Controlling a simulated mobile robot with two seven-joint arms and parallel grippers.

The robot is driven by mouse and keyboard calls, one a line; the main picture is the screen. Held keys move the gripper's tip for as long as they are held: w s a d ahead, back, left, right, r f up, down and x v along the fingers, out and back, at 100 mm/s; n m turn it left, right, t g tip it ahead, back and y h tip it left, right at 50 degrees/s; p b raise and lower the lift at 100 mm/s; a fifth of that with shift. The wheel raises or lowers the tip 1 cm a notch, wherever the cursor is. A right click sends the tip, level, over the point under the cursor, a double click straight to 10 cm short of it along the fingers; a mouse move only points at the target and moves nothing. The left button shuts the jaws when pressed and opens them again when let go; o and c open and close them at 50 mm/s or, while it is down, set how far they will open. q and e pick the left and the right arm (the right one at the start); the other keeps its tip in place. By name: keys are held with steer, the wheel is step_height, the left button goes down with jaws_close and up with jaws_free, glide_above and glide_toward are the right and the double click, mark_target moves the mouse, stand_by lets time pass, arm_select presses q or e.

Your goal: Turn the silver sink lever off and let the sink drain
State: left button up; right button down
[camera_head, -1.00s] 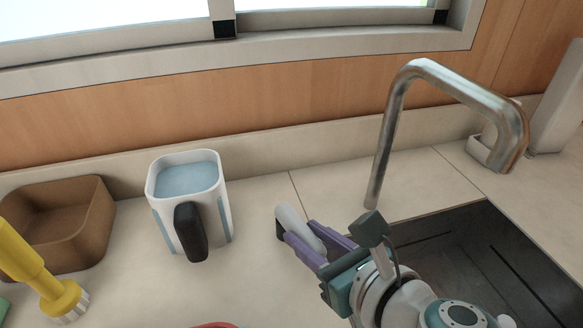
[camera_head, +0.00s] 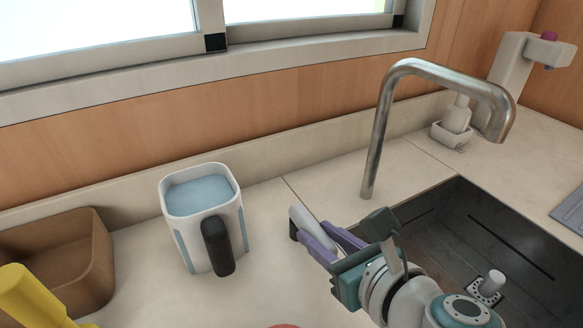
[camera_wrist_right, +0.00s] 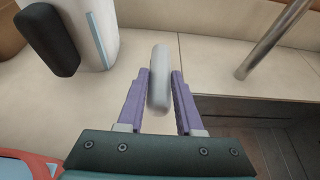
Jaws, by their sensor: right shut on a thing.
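The silver sink lever (camera_head: 300,216) stands on the counter left of the sink (camera_head: 470,225). It also shows in the right wrist view (camera_wrist_right: 160,80), upright between two purple fingers. My right gripper (camera_head: 325,238) is shut on the lever; the wrist view shows its fingers (camera_wrist_right: 160,92) on both sides of it. The curved metal faucet (camera_head: 376,140) rises behind the sink. The dark basin shows a drain with a pale upright piece (camera_head: 490,284) at its lower right. No running water is visible. My left gripper is not in view.
A white pitcher (camera_head: 185,235) with a black handle holds bluish liquid left of the lever. A brown tub (camera_head: 60,260) and a yellow object (camera_head: 30,297) are at the far left. A soap bottle (camera_head: 456,115) stands behind the faucet. The counter between pitcher and lever is clear.

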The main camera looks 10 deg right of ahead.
steer(key=c, duration=0.6)
jaws_free()
steer(key=shift+o, duration=0.2)
steer(key=shift+s+r, duration=0.15)
steer(key=p+v, duration=0.3)
steer(key=v, duration=0.5)
steer(key=shift+s+d, duration=0.1)
steer(key=shift+s, duration=0.15)
steer(key=shift+s+d+r, duration=0.15)
steer(key=shift+s+r, duration=0.1)
steer(key=shift+s, duration=0.15)
